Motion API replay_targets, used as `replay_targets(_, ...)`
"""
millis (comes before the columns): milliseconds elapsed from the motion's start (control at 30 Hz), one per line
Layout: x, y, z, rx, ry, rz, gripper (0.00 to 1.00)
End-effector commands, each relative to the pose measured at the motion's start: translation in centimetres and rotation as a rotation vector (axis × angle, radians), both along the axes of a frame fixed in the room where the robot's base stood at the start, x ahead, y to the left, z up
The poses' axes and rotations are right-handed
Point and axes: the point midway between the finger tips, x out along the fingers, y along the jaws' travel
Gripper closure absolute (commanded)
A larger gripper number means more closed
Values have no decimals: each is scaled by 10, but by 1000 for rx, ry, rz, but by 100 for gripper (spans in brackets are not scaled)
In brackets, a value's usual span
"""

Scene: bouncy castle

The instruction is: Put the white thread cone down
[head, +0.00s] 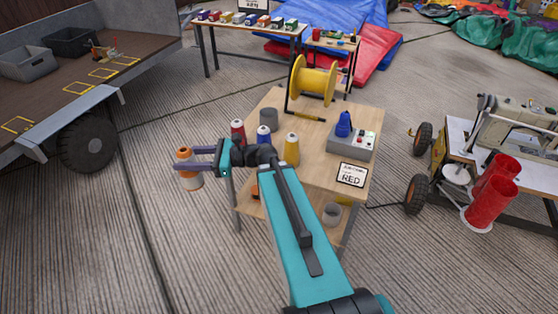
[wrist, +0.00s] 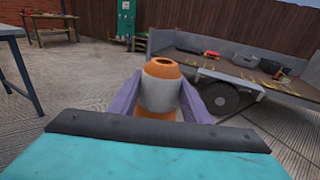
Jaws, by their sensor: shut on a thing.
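The white thread cone (head: 186,156) is an orange cone wound with white thread. My gripper (head: 187,167), with purple fingers, is shut on it and holds it upright in the air, just left of the wooden table (head: 327,178). In the wrist view the cone (wrist: 160,90) stands between the two fingers, its orange top and white band showing and its lower part partly hidden by my wrist.
Red (head: 238,131), blue (head: 263,135) and yellow (head: 292,149) thread cones stand on the table near my gripper, with a grey cup (head: 269,118) behind. A flatbed trailer (head: 75,75) with yellow outlines is at left.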

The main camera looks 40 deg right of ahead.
Motion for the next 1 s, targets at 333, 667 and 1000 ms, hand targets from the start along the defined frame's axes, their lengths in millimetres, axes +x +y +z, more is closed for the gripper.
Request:
replay_targets(333,-2,-20,-4,1,-2,-22,86)
replay_targets(667,-19,-102,-14,2,-6,-116,86)
replay_targets(1000,-52,-192,-25,0,-9,-221,86)
